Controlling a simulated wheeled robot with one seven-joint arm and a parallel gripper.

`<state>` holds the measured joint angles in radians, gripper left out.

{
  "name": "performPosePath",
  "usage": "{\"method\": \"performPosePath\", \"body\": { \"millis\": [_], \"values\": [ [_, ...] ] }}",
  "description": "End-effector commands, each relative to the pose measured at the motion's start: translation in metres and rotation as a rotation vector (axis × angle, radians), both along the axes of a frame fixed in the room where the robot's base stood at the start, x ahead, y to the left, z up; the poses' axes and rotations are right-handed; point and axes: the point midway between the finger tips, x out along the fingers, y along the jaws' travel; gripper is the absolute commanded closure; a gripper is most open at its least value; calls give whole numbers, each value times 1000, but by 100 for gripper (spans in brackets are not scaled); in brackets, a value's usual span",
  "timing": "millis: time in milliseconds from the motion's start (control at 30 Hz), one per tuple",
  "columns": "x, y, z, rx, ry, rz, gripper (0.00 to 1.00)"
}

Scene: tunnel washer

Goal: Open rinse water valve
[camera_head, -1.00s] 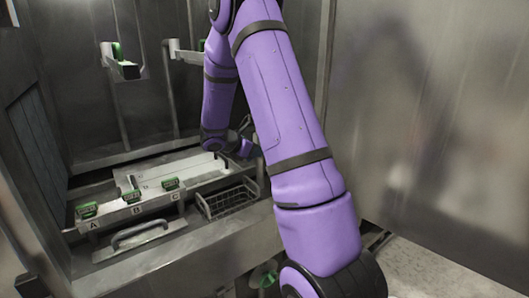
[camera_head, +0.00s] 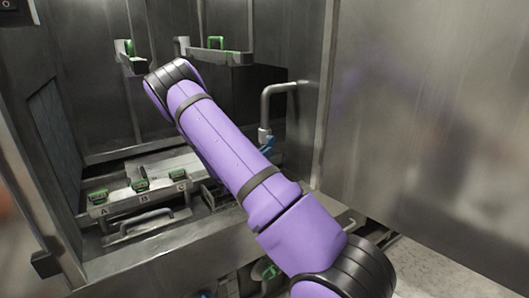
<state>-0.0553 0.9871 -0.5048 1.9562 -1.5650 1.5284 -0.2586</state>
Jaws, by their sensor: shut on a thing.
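My gripper is not visible; my purple arm rises from the lower right to a bend at the upper left, and what lies beyond that bend is hidden. A small blue part (camera_head: 267,145), perhaps a valve handle, shows just right of my arm, below the end of a bent grey pipe (camera_head: 266,112). A green part (camera_head: 268,270), perhaps another handle, sits low in front of the ledge, beside my arm. I cannot tell which one is the rinse water valve or how far it is turned.
A metal panel with green clips marked A (camera_head: 98,196), B (camera_head: 140,186) and C (camera_head: 178,175) lies in the washer bay, with a bar handle (camera_head: 147,221) before it. A wire basket (camera_head: 213,196) is partly hidden. Green-topped brackets (camera_head: 131,62) hang above. A steel wall (camera_head: 430,120) closes the right.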

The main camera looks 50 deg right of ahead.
Motion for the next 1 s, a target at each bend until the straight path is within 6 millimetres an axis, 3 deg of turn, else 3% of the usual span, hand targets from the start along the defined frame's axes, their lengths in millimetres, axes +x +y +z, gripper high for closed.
{"method": "performPosePath", "body": {
  "millis": [333,900,933,1000],
  "values": [
    [-1,-6,-4,-141,34,1,100],
    [-2,-8,-4,-165,38,0,100],
    [-2,-8,-4,-165,38,0,80],
    [-2,-8,-4,-165,38,0,64]
  ]
}}
